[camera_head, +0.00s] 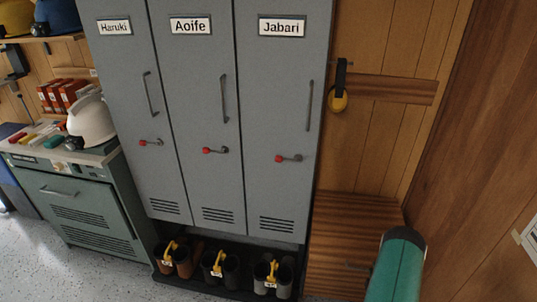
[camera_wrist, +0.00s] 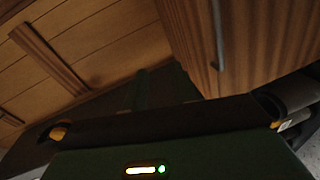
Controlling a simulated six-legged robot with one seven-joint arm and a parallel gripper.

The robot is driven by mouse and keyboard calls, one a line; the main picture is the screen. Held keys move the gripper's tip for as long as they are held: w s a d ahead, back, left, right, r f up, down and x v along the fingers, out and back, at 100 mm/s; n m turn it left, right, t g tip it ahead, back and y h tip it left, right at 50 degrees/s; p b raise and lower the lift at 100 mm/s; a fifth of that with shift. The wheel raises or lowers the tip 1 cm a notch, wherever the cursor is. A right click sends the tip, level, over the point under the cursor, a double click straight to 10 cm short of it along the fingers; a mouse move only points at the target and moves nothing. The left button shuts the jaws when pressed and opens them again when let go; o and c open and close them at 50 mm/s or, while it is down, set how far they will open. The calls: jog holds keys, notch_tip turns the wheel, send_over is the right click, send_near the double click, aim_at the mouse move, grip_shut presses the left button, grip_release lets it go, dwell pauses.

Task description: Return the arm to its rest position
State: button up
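My arm shows as a rounded teal link at the bottom right of the head view, in front of the wooden wall and a slatted wooden surface. It seems to hold nothing in the part that shows, but its end is outside the head view. In the wrist view a dark bar and a green housing with a lit strip and a green light fill the lower part, apparently my own body.
Grey lockers (camera_head: 197,100) stand at the centre, with boots (camera_head: 272,277) on a low rack below. A teal cabinet (camera_head: 80,208) stands at left, with a white helmet (camera_head: 91,120) on top. A yellow-black item (camera_head: 338,100) hangs on the wall. Open floor (camera_head: 95,270) lies at lower left.

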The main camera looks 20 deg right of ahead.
jog(key=w+a+r+m+g+y, duration=0.1)
jog(key=w+r, duration=0.6)
jog(key=r, duration=0.3)
jog(key=w+a+r+m+g, duration=0.1)
jog(key=w+r+m, duration=0.1)
jog(key=w+r, duration=0.65)
jog(key=a+r+m+g+y, duration=0.1)
jog(key=a+r+m, duration=0.1)
jog(key=a+r, duration=0.65)
jog(key=a+r+m+g+y, duration=0.1)
jog(key=a+r, duration=0.4)
jog(key=r, duration=0.7)
jog(key=s+a+r+m+y, duration=0.1)
jog(key=s+a+r, duration=0.25)
jog(key=a, duration=0.25)
jog(key=s+a+r+m+g, duration=0.1)
jog(key=s+a+r, duration=0.1)
jog(key=a+r, duration=0.25)
jog(key=s+a+r+y, duration=0.1)
jog(key=s+a+r, duration=0.25)
jog(key=a, duration=0.25)
jog(key=s+a+r+m+g+y, duration=0.1)
jog(key=s+a+r, duration=0.1)
jog(key=s+a, duration=0.5)
jog(key=s+a+r+m+g+y, duration=0.1)
jog(key=s+a, duration=0.5)
jog(key=s, duration=0.6)
jog(key=shift+s+a+r+g+y, duration=0.35)
jog(key=shift+r+g, duration=0.1)
jog(key=shift+g, duration=0.15)
